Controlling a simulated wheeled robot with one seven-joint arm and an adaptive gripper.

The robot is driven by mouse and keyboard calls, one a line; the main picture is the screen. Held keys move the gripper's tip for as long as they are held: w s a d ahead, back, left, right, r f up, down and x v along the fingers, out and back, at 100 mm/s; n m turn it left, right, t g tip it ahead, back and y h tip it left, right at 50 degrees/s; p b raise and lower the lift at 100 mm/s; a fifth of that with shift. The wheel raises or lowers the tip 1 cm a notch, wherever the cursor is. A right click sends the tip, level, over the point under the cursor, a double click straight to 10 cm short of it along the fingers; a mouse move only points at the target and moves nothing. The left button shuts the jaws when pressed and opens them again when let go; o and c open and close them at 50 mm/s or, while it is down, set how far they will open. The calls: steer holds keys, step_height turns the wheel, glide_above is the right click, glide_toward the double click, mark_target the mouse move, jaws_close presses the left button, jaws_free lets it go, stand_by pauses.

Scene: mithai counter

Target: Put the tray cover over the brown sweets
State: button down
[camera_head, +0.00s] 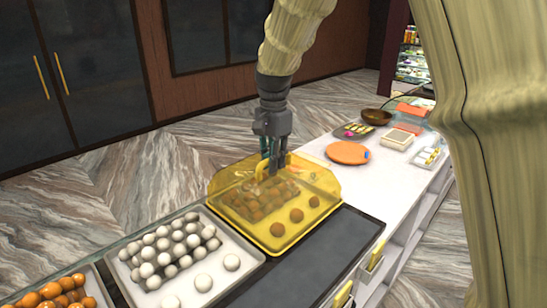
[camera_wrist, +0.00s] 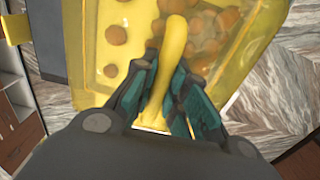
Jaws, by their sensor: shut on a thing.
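The tray cover (camera_head: 225,182) is a see-through yellow lid with a raised yellow handle (camera_wrist: 175,50). My gripper (camera_head: 272,168) is shut on that handle from above, and the teal fingers (camera_wrist: 165,95) flank it in the wrist view. The brown sweets (camera_head: 255,200) are round balls in a tray, seen through the yellow cover; several are heaped at the back and a few lie apart in front. The cover is over them in the head view. I cannot tell whether its rim touches the tray or hangs slightly above it.
A tray of white sweets (camera_head: 170,252) and a tray of orange sweets (camera_head: 62,292) stand to the left. A dark empty tray (camera_head: 325,255) lies in front. Beyond are an orange plate (camera_head: 347,153), a brown bowl (camera_head: 376,116) and white counter (camera_head: 385,185).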

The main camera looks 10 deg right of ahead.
steer(key=shift+f, duration=0.6)
steer(key=c, duration=1.3)
jaws_free()
steer(key=shift+c, duration=0.2)
steer(key=shift+o, duration=0.3)
steer(key=o, duration=0.4)
